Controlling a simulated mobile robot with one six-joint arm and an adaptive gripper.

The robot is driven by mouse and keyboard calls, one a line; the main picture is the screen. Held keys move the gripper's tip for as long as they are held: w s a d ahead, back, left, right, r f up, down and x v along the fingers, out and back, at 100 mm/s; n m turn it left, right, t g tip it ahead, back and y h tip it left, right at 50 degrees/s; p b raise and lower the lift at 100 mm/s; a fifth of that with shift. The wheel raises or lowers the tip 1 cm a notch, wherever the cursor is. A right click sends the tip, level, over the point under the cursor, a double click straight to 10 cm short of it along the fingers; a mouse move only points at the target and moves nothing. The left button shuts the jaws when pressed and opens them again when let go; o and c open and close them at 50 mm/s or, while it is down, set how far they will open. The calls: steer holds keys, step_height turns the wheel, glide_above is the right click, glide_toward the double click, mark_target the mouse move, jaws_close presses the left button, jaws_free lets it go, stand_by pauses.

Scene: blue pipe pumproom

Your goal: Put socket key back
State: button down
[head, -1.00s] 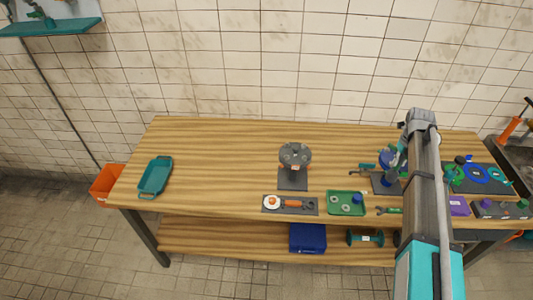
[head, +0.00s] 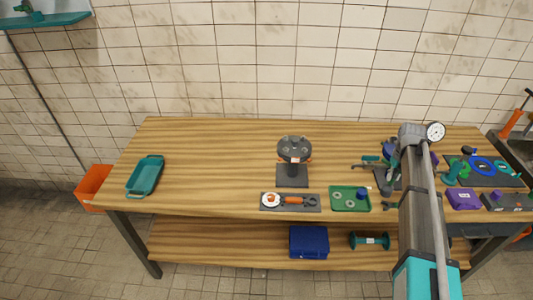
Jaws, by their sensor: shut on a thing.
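My arm reaches up from the lower right in the head view and bends down over the right half of the workbench (head: 220,165). My gripper (head: 387,186) is only partly seen, small and dark, to the left of my forearm above a dark mat. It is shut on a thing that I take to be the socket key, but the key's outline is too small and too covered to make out. Teal pieces (head: 370,158) show just left of the gripper. I cannot tell whether they belong to the held tool or to a stand.
A grey round fixture (head: 294,150) stands mid-bench. A purple box (head: 463,198) stands right of my arm. A teal tray (head: 144,177) is far left. The left-centre bench is clear.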

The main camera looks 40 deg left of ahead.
mark_target(389, 185)
step_height(389, 185, down, 6)
steer(key=b, duration=0.5)
steer(key=shift+f, duration=0.2)
